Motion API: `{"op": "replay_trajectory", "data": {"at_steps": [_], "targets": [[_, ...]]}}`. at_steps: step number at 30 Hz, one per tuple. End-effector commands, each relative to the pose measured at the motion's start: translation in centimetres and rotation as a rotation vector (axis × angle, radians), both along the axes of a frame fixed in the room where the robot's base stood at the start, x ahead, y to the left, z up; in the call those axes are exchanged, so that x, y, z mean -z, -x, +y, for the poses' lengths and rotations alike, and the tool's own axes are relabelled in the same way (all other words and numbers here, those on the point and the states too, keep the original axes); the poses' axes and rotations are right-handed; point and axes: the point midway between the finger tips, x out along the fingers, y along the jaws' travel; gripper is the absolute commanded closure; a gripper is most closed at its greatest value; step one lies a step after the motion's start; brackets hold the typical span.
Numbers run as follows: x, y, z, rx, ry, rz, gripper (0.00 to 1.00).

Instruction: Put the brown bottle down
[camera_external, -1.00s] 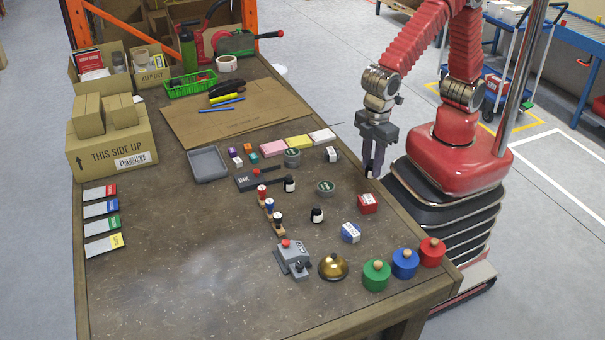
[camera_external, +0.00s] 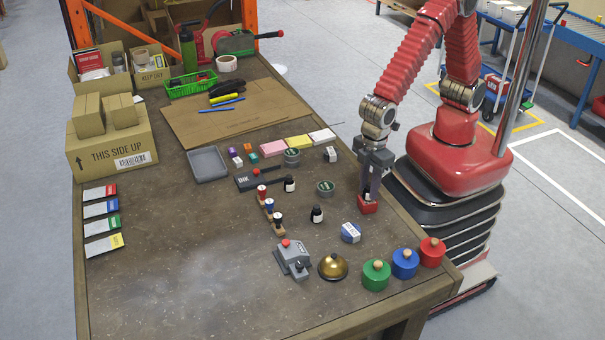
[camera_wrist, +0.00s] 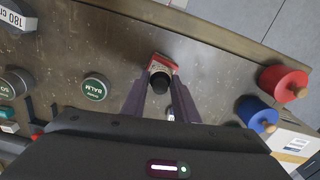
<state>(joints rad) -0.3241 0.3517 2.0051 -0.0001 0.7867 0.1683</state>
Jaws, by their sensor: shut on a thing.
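My gripper (camera_external: 368,188) is low over the right edge of the table, fingers pointing down. It is shut on a small dark bottle with a black cap, the brown bottle (camera_wrist: 160,82), mostly hidden by the fingers in the external view. In the wrist view the bottle is between the fingertips, cap toward the camera. A red box (camera_external: 368,208) with a white label is directly beneath; it also shows in the wrist view (camera_wrist: 164,62). I cannot tell whether the bottle touches the box.
A green-lidded balm tin (camera_external: 326,187) and a dark bottle (camera_external: 317,214) stand to the left. A blue and white box (camera_external: 351,232) is nearer the front. Green (camera_external: 376,274), blue (camera_external: 405,263) and red (camera_external: 432,251) knobbed cylinders line the front right. The left-front tabletop is clear.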

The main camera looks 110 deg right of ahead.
Motion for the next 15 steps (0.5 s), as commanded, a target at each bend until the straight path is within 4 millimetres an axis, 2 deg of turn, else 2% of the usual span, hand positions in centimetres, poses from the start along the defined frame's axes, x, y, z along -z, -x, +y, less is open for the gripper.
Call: {"op": "replay_trajectory", "data": {"at_steps": [12,13,15], "targets": [[0.53,-0.04,0.02,0.0,0.0,-0.001,0.96],[0.56,-0.04,0.02,0.0,0.0,-0.001,0.72],[0.53,-0.04,0.02,0.0,0.0,-0.002,0.68]]}}
